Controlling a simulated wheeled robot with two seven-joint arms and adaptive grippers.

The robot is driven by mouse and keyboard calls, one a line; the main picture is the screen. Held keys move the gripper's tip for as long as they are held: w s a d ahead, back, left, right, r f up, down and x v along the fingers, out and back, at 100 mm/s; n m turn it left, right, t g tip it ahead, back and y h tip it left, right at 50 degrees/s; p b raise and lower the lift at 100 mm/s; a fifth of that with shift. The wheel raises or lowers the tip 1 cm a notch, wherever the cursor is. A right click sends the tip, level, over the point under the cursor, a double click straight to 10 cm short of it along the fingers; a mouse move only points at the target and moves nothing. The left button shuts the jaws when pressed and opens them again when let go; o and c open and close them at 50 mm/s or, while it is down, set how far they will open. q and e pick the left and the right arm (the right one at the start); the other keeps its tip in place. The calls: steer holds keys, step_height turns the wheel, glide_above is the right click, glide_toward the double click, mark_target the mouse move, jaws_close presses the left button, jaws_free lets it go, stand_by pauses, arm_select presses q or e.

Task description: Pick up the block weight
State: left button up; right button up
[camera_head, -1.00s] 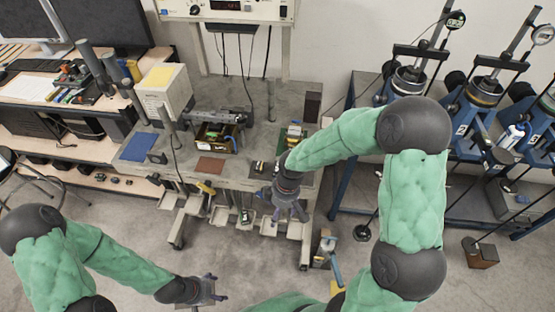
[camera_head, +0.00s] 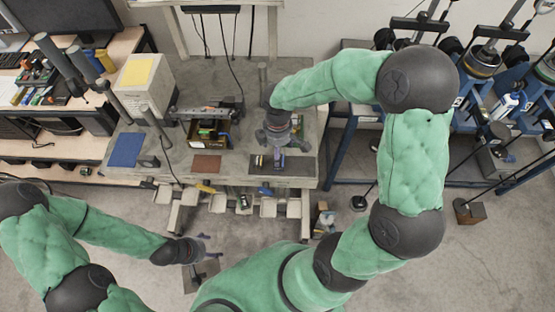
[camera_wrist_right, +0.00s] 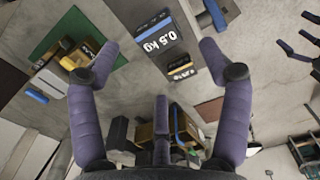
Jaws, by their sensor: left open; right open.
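In the head view my right gripper (camera_head: 277,150) is above the dark mat (camera_head: 288,166) near the bench's front edge; the small blocks (camera_head: 261,161) are partly hidden there. My left gripper (camera_head: 209,247) is open and empty, low in front of the bench.
The grey bench (camera_head: 235,172) also holds a blue mat (camera_head: 127,149), a brown mat (camera_head: 206,165) and an open box (camera_head: 208,132) of parts. A green mat (camera_wrist_right: 62,32) with small items shows in the wrist view. Blue-framed machines stand at right.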

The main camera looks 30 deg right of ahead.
step_height(320, 180, down, 2)
steer(key=shift+w+f, duration=0.15)
steer(key=shift+f, duration=0.5)
steer(key=f, duration=0.2)
steer(key=f+b, duration=0.1)
steer(key=f, duration=0.1)
steer(key=shift+s+d+f, duration=0.1)
steer(key=shift+s+d, duration=0.05)
steer(key=shift+s, duration=0.1)
jaws_close()
